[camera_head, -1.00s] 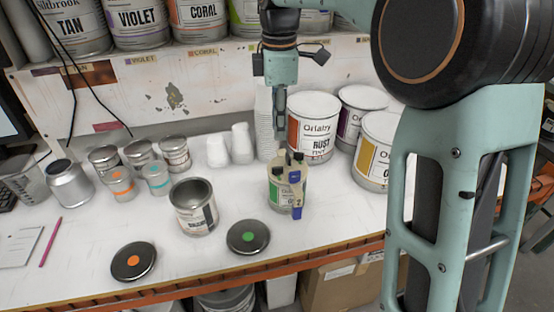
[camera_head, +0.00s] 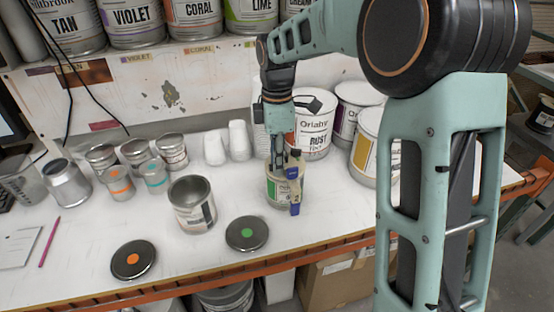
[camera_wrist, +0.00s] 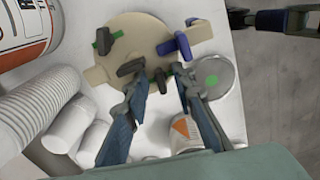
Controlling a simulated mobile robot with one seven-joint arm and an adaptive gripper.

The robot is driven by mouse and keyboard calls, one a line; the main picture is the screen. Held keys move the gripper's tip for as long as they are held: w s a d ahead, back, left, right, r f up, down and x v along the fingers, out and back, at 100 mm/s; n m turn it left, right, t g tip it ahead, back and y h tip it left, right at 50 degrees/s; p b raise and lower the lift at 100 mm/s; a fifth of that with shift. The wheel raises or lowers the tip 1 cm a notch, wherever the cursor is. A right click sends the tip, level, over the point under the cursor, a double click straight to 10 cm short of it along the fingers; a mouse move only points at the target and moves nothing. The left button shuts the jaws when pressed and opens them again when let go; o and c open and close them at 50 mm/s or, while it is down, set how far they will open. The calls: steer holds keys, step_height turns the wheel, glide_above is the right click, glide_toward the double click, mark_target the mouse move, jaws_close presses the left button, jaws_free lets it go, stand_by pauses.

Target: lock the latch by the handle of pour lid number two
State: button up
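The pour lid (camera_wrist: 148,42) is a cream disc with a spout, dark levers and a blue piece (camera_wrist: 182,46). It sits on a can with a green label (camera_head: 272,190), and the blue tab (camera_head: 295,192) bearing a 2 hangs at its right side in the head view. My gripper (camera_wrist: 160,80) is open above the lid's near edge in the wrist view. A small dark lever (camera_wrist: 161,80) shows between the fingertips; I cannot tell whether they touch it. In the head view my gripper (camera_head: 279,164) hides part of the lid's top.
An open can (camera_head: 193,208) stands left of the lidded can. Two round dark lids with an orange dot (camera_head: 133,260) and a green dot (camera_head: 246,234) lie near the table's front edge. Large paint cans (camera_head: 311,130) stand behind, and white cups (camera_head: 239,141) stand behind to the left.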

jaws_close()
steer(key=shift+m, duration=0.7)
stand_by(0.3)
steer(key=m, duration=0.2)
steer(key=shift+m, duration=0.4)
steer(key=m, duration=0.3)
steer(key=shift+s+m, duration=0.15)
steer(key=shift+m, duration=0.15)
steer(key=m, duration=0.3)
steer(key=shift+a, duration=0.1)
steer(key=shift+s+m, duration=0.1)
steer(key=shift+m, duration=1.8)
